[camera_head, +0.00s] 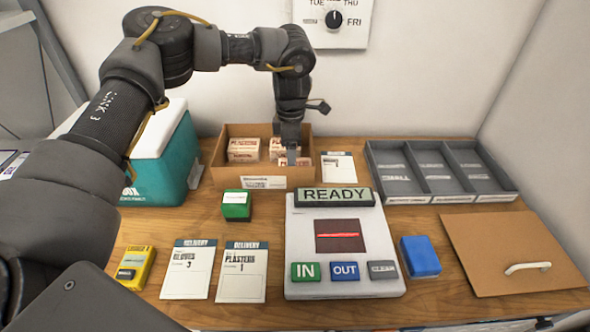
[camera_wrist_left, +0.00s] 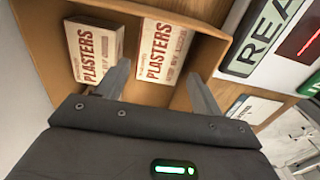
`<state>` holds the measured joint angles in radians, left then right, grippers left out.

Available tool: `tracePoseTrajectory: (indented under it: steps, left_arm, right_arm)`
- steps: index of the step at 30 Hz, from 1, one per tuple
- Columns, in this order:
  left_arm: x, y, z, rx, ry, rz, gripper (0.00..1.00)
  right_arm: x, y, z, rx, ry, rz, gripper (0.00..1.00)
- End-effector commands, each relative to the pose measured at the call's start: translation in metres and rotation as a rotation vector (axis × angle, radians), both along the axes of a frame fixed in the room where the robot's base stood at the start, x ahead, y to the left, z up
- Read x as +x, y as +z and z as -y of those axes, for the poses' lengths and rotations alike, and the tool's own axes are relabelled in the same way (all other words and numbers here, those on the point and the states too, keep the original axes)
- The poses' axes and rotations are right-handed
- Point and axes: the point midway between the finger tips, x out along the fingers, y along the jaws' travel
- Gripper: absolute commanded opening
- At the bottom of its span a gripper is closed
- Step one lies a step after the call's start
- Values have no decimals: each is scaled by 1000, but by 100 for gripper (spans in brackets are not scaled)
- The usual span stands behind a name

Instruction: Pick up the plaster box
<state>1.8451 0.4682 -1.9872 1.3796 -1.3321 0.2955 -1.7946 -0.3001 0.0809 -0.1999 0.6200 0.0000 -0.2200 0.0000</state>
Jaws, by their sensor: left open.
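Several white plaster boxes with red lettering sit in an open cardboard carton (camera_head: 222,158) at the back of the table. One plaster box (camera_head: 243,150) is at the carton's left; another (camera_head: 282,146) is further right, partly behind my gripper. My left gripper (camera_head: 290,150) points down into the carton's right side, jaws open. In the left wrist view a plaster box (camera_wrist_left: 165,50) lies ahead between the open fingers. Another plaster box (camera_wrist_left: 95,52) lies left of them. My right gripper is out of view.
A teal cooler box (camera_head: 165,165) stands left of the carton. A grey divided tray (camera_head: 440,172) is at the right. A scanner panel reading READY (camera_head: 340,255), delivery cards (camera_head: 188,270), a green box (camera_head: 236,206), and a blue block (camera_head: 420,257) occupy the front.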

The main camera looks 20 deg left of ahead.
Motion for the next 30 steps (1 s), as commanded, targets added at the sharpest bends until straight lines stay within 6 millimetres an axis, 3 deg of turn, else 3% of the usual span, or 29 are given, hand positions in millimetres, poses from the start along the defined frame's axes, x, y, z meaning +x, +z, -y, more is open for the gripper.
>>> tracePoseTrajectory:
  steps: [5, 14, 22, 30]
  left_arm:
    - [0, -9, -1, 2, 1, -2, 67]
    - [0, -50, 0, 1, 2, -2, 67]
    - [0, -54, 0, 2, 1, 1, 67]
    - [0, -54, 0, 0, 1, 1, 38]
  right_arm:
    - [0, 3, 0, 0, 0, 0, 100]
    - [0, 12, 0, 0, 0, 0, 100]
    - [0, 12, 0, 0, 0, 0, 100]
    - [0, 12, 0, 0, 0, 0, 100]
